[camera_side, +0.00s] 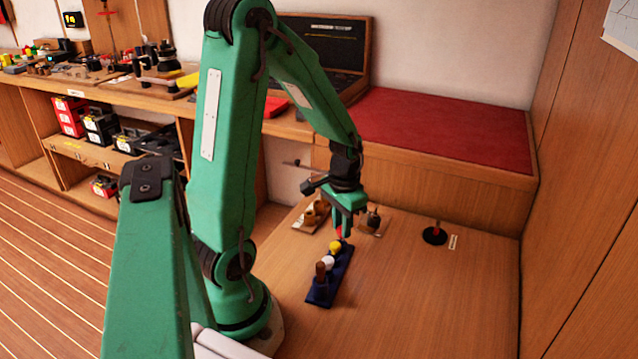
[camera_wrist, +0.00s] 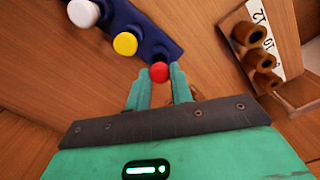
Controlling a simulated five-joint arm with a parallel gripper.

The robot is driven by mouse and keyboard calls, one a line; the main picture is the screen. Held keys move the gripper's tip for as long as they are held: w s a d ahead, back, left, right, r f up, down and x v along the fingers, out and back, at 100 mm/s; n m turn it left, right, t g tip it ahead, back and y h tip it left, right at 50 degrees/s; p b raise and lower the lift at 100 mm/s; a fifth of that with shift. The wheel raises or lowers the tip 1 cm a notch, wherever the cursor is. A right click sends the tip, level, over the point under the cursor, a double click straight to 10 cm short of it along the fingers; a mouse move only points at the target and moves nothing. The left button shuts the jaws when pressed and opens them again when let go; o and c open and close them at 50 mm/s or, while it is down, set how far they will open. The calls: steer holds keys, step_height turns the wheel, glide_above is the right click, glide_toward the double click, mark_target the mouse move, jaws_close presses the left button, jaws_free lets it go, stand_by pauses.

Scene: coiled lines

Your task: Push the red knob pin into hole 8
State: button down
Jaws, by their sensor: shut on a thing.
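The red knob pin (camera_wrist: 159,72) is between the two fingertips of my gripper (camera_wrist: 158,85) in the wrist view, and the jaws are shut on it. In the side view my gripper (camera_side: 341,222) points down over the far end of the dark blue rack (camera_side: 326,283), with a bit of red below the fingers. The rack also shows in the wrist view (camera_wrist: 160,38), its end right at the red knob. I cannot tell whether the pin's lower end is in the rack. No hole marked 8 can be made out.
A yellow knob (camera_side: 335,247), a white knob (camera_side: 327,262) and a brown knob (camera_side: 320,270) stand in the rack. A block with brown tubes (camera_wrist: 248,34) and a numbered white label lies right in the wrist view. A black disc (camera_side: 435,236) sits right; the front table is clear.

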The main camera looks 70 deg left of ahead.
steer(key=shift+r, duration=0.2)
stand_by(0.3)
steer(key=shift+r, duration=2.65)
steer(key=w+a+r+n, duration=0.1)
steer(key=a+r, duration=0.1)
steer(key=a, duration=0.7)
steer(key=w+a+r+n, duration=0.1)
steer(key=w+a+n, duration=0.1)
steer(key=a, duration=0.8)
steer(key=shift+w+a+r, duration=0.2)
steer(key=shift+a+r, duration=0.1)
steer(key=shift+r, duration=0.05)
steer(key=shift+f, duration=0.15)
steer(key=shift+f, duration=2.8)
steer(key=shift+f, duration=2)
